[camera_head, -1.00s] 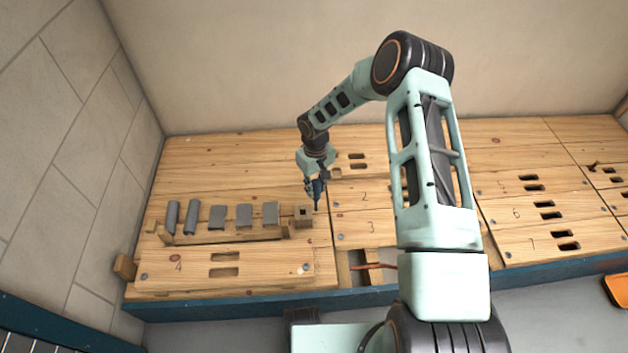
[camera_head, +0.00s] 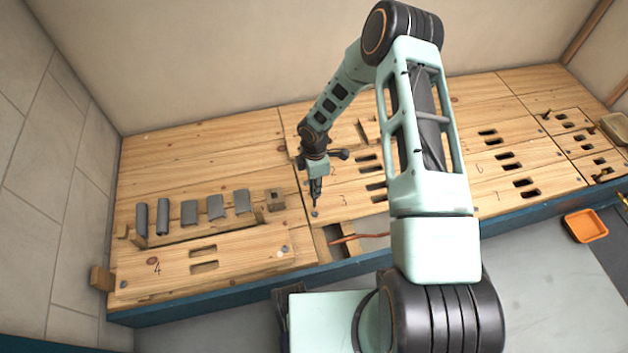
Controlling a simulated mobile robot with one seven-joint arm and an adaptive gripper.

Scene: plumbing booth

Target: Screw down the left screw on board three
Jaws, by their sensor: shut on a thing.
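Board three (camera_head: 358,200), a wooden panel marked 3, lies in the bench top right of the middle. Its left screw (camera_head: 315,213) is a small dark grey round head near the board's left edge. My gripper (camera_head: 316,180) is over that edge, seen small and from afar, shut on a dark, slim screwdriver (camera_head: 316,193). The screwdriver points down, close to upright, with its tip just above or at the screw head. I cannot tell whether the tip touches the screw. The fingers are partly merged with the dark tool in this view.
A wooden block with a hole (camera_head: 275,200) and a rack (camera_head: 195,238) with several grey pieces stand to the left, behind board four (camera_head: 230,262). An opening (camera_head: 336,240) with an orange-red pipe (camera_head: 358,237) lies in front of board three. An orange tray (camera_head: 585,226) is at right.

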